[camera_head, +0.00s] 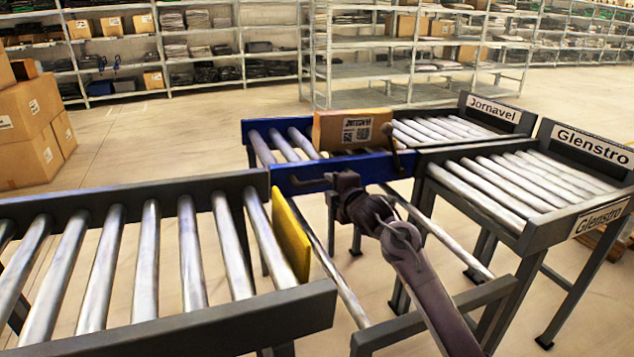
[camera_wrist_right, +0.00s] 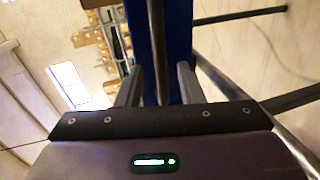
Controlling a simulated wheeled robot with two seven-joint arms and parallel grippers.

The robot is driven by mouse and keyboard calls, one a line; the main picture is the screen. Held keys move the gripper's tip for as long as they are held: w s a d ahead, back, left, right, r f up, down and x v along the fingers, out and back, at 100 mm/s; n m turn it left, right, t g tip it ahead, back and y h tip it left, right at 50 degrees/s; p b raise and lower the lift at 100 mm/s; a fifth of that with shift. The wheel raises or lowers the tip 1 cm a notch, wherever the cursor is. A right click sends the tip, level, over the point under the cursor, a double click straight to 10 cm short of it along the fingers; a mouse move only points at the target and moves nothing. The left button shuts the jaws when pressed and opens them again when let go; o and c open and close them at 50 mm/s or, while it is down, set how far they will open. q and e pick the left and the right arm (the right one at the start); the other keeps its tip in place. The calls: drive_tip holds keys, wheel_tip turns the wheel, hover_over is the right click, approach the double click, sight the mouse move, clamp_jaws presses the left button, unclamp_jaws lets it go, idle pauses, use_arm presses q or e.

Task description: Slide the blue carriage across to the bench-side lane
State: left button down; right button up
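The blue carriage (camera_head: 372,168) stands at the far end of its rails, in line with the Jornavel lane (camera_head: 440,129). A cardboard box (camera_head: 352,130) with a Jornavel label sits on it. My right gripper (camera_head: 340,181) is at the carriage's near blue side. In the right wrist view, its two fingers (camera_wrist_right: 158,88) stand apart on either side of a dark bar (camera_wrist_right: 157,45), with gaps visible beside it. The blue side (camera_wrist_right: 178,40) shows behind the bar. My left gripper is not in view.
A roller conveyor (camera_head: 150,250) with a yellow end plate (camera_head: 291,238) lies at the near left. The Glenstro lane (camera_head: 515,185) is at the right. Open rails (camera_head: 440,235) run between them. Cartons (camera_head: 30,125) are stacked at the far left, and shelves (camera_head: 420,70) stand behind.

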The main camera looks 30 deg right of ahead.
sight(325, 183)
drive_tip(key=shift+x, duration=2.55)
drive_tip(key=shift+c, duration=0.4)
clamp_jaws()
